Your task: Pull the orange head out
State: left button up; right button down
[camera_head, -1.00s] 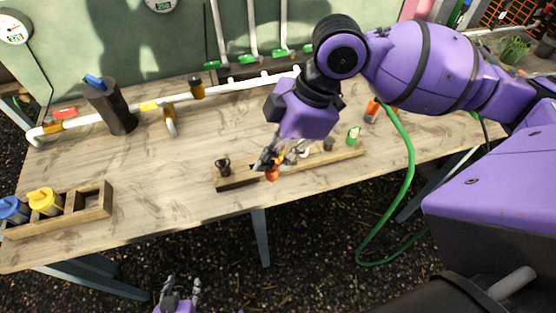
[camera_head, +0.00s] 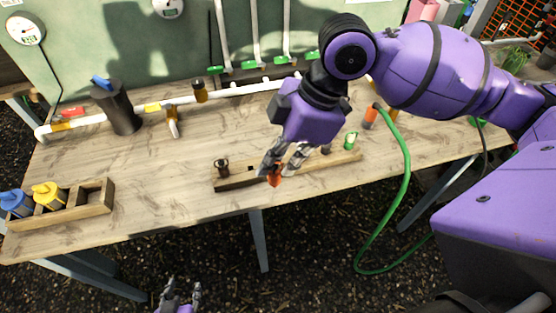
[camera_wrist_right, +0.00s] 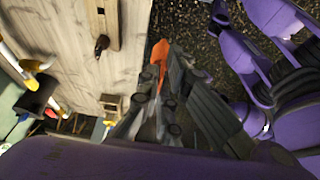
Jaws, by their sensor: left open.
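The orange head (camera_head: 275,177) is between the fingertips of my right gripper (camera_head: 280,166), at the front side of the wooden rack (camera_head: 235,181). In the right wrist view the orange head (camera_wrist_right: 160,55) sticks out from between the fingers of my right gripper (camera_wrist_right: 165,85), which are shut on it. There it shows apart from the rack (camera_wrist_right: 112,25). Its lower end is hidden by the fingers. My left gripper (camera_head: 180,292) is open and empty, low in front of the table at the bottom edge of the view.
The rack also bears a dark head (camera_head: 221,167) at its left end; a green-and-white one (camera_head: 350,140) is near its right end. A wooden box (camera_head: 92,203) with blue and yellow pieces stands left. A green hose (camera_head: 408,170) hangs over the front edge. The middle left tabletop is clear.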

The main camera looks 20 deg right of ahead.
jog(key=shift+r, duration=2.25)
